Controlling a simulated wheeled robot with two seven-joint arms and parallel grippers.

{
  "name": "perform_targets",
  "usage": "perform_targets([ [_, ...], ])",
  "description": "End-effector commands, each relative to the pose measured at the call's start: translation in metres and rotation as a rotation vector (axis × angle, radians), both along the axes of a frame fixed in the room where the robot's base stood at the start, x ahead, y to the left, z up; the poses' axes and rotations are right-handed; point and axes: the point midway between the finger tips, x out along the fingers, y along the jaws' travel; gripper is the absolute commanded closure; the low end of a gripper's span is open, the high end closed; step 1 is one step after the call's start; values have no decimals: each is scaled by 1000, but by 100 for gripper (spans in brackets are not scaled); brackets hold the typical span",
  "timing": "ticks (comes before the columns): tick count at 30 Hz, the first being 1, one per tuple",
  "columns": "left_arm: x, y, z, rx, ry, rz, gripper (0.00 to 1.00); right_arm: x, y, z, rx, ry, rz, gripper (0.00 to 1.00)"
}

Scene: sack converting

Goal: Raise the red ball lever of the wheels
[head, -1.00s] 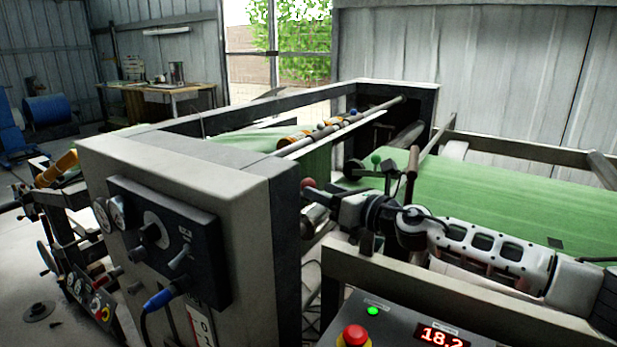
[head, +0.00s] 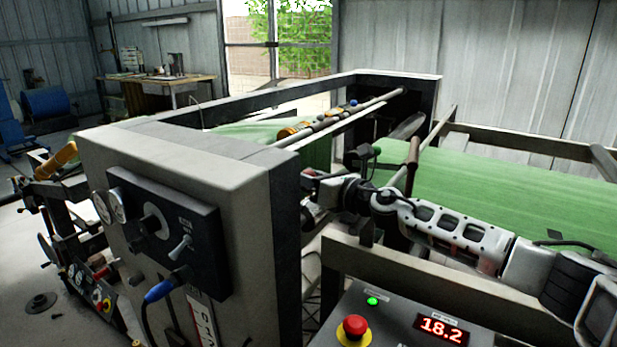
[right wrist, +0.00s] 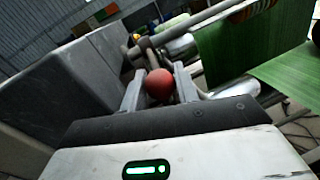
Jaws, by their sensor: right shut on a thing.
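The red ball (right wrist: 160,86) of the lever sits between the two grey fingers of my right gripper (right wrist: 160,92) in the right wrist view. The gripper is shut on it. The lever's rod shows just behind the ball and runs up towards a bar. In the head view my right gripper (head: 312,186) is at the inner side of the grey machine housing, with its arm coming in from the right. The ball is mostly hidden there. The wheels cannot be told clearly. My left gripper is not in view.
The grey housing (head: 190,150) with its dark control panel (head: 165,235) stands close left of the gripper. Green sheet (head: 490,205) runs behind my right arm. A console (head: 400,320) with a red stop button (head: 354,327) is in front. Rollers (head: 340,118) cross above.

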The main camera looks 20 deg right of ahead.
Motion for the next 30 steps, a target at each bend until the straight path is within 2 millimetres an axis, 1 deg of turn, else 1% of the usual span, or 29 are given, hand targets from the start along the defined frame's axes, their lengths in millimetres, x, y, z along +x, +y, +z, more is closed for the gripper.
perform_targets([
  [1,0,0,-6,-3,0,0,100,0,1,-10,0,3,1,100],
  [4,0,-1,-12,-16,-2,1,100,0,1,-25,-1,6,1,100],
  [6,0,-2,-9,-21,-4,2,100,0,1,-27,-3,7,2,100],
  [9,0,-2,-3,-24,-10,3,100,0,1,-26,-5,9,3,100],
  [12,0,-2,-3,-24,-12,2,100,0,1,-26,-5,10,3,100],
  [13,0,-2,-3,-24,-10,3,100,0,1,-26,-5,10,3,67],
  [15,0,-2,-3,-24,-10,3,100,0,1,-26,-5,10,2,50],
  [27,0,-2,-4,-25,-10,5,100,0,1,-22,-1,3,1,50],
  [30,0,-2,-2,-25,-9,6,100,0,1,-17,-2,1,0,50],
])
